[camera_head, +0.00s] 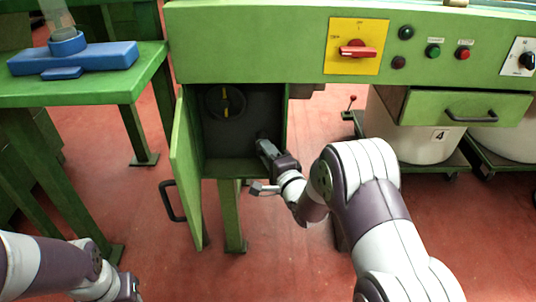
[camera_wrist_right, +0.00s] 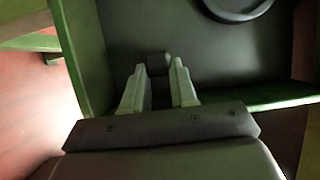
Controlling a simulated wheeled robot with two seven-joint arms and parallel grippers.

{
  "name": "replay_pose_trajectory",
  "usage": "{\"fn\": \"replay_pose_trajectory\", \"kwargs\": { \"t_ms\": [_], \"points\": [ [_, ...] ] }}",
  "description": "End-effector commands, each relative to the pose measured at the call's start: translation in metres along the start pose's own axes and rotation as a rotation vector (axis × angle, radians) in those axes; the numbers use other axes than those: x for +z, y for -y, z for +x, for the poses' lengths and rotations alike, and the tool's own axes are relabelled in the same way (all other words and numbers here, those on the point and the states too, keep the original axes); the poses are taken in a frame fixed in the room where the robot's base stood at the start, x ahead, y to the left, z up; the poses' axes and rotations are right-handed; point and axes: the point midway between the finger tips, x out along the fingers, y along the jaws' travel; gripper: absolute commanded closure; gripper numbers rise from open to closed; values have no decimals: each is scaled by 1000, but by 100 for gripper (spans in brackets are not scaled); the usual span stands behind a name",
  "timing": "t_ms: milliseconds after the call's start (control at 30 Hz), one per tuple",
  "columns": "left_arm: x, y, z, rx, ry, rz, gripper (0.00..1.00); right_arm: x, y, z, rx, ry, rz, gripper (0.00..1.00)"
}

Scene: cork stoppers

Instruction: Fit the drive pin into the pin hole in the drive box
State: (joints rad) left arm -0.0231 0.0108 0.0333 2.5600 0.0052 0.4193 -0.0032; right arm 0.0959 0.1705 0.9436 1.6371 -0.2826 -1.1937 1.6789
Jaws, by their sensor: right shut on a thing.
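The drive box (camera_head: 245,135) is a green cabinet under the machine's front, open, with a dark inside. A round dark disc (camera_head: 213,104) with yellow marks is on its back wall; part of a dark ring (camera_wrist_right: 240,16) shows at the top of the right wrist view. My right gripper (camera_head: 263,146) is inside the box, below and right of the disc. In the right wrist view its pale fingers are shut on a small dark grey piece, seemingly the drive pin (camera_wrist_right: 158,63). I cannot make out the pin hole. My left arm shows at bottom left, its fingers out of view.
The green door (camera_head: 187,165) stands open on the box's left, with a black handle (camera_head: 171,201). The box's right wall and floor edge are close to my right arm. A green table (camera_head: 95,88) with a blue fixture (camera_head: 95,58) stands left.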

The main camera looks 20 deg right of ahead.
Motion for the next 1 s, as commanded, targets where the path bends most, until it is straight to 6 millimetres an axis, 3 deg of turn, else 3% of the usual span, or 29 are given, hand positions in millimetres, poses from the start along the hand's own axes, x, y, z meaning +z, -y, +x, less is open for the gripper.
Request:
{"fn": "replay_pose_trajectory", "kwargs": {
  "t_ms": [167,200,300,567,667,1000],
  "points": [
    [0,0,0,0,0,0,62,-1,0,2,1,0,0,100],
    [0,0,0,0,0,0,62,-1,0,3,1,0,0,70],
    [0,0,0,0,0,0,62,-1,0,2,1,0,0,43],
    [0,0,0,0,0,0,62,-1,0,2,2,0,0,43],
    [-1,0,-9,0,0,0,62,-2,3,-7,3,-1,1,43],
    [-7,0,-55,0,0,0,62,-2,5,-94,5,-3,2,43]
  ]
}}
